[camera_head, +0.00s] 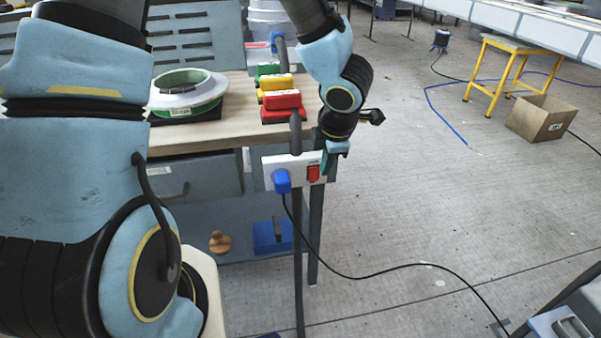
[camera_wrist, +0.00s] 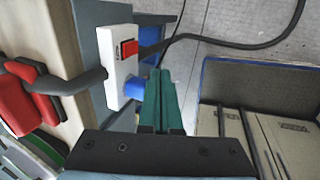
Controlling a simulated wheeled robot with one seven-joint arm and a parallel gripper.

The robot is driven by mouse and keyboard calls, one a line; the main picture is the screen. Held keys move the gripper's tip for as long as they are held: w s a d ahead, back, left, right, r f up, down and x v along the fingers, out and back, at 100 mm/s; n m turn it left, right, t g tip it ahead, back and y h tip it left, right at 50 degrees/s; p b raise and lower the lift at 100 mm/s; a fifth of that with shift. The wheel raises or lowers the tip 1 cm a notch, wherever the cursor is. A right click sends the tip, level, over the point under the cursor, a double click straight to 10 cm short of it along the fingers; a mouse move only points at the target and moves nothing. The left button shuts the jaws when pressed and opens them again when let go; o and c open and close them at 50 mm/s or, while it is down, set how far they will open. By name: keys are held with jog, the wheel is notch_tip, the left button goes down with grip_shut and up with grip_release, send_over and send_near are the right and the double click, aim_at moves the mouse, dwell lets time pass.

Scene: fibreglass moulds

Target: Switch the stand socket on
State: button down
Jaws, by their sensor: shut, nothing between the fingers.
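The stand socket (camera_head: 268,172) is a white box on a dark post beside the bench. Its red rocker switch (camera_head: 313,173) is at the right end, and a blue plug (camera_head: 282,181) with a black cable sits at the left. In the wrist view the socket (camera_wrist: 119,68) is left of my fingers, with the red switch (camera_wrist: 128,48) beyond the blue plug (camera_wrist: 134,88). My gripper (camera_head: 326,163) is shut and empty, its teal fingertips (camera_wrist: 160,72) close beside the switch end. I cannot tell whether they touch the socket, or which way the rocker is tipped.
Green, yellow and red-handled items (camera_head: 282,100) stand along the wooden bench (camera_head: 235,128), near a round mould (camera_head: 187,92). A black cable (camera_head: 400,268) crosses the floor. A cardboard box (camera_head: 541,118) and yellow stool (camera_head: 508,48) stand back right. The floor right of the post is open.

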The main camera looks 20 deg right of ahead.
aim_at(316, 176)
jog(key=w+x, duration=0.1)
jog(key=x, duration=0.6)
jog(key=w+r+x, duration=0.1)
jog(key=x, duration=0.3)
jog(key=shift+w+d+f+b, duration=0.1)
jog(key=shift+w+f+b, duration=0.05)
jog(key=shift+w+b, duration=0.2)
jog(key=shift+w+d+f, duration=0.1)
jog(key=shift+w+f, duration=0.05)
jog(key=shift+w, duration=0.3)
jog(key=shift+w, duration=0.1)
jog(key=shift+w+f+p, duration=0.1)
jog(key=shift+w+p, duration=0.05)
jog(key=shift+p, duration=0.15)
